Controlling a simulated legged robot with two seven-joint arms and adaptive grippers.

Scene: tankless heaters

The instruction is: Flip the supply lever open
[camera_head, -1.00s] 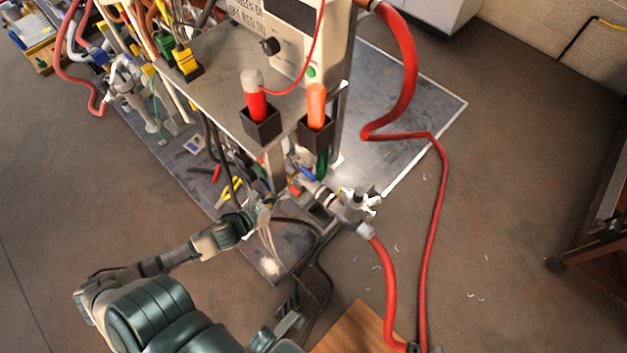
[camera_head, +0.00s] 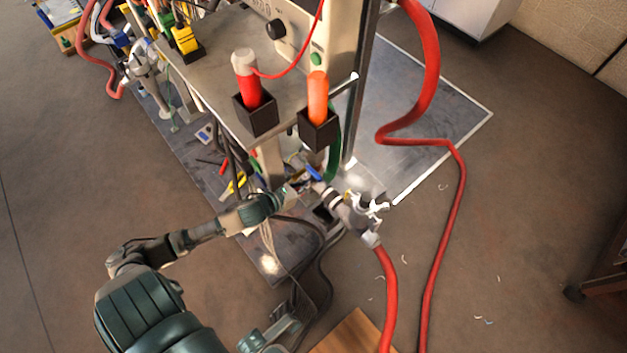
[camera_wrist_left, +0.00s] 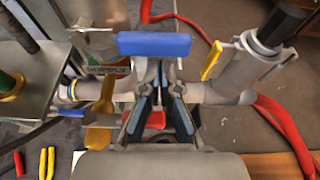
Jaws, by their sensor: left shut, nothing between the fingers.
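A blue lever handle (camera_wrist_left: 155,44) lies across the pipework in the left wrist view, just beyond my left fingertips. In the head view the blue lever (camera_head: 314,173) is small, on the pipe below the cart shelf. A tag reading "SUPPLY" (camera_wrist_left: 108,70) hangs left of the blue handle. My left gripper (camera_wrist_left: 162,80) is shut and empty, its fingers pointing at the pipe below the blue handle. In the head view the left gripper (camera_head: 290,192) is just left of the lever; I cannot tell whether it touches.
A yellow lever (camera_wrist_left: 212,60) sits right of the fingers, and a red handle (camera_wrist_left: 156,119) shows behind them. A red hose (camera_head: 389,300) runs down from the white valve (camera_head: 365,208). The cart shelf (camera_head: 215,75) overhangs the pipes. Open floor lies right.

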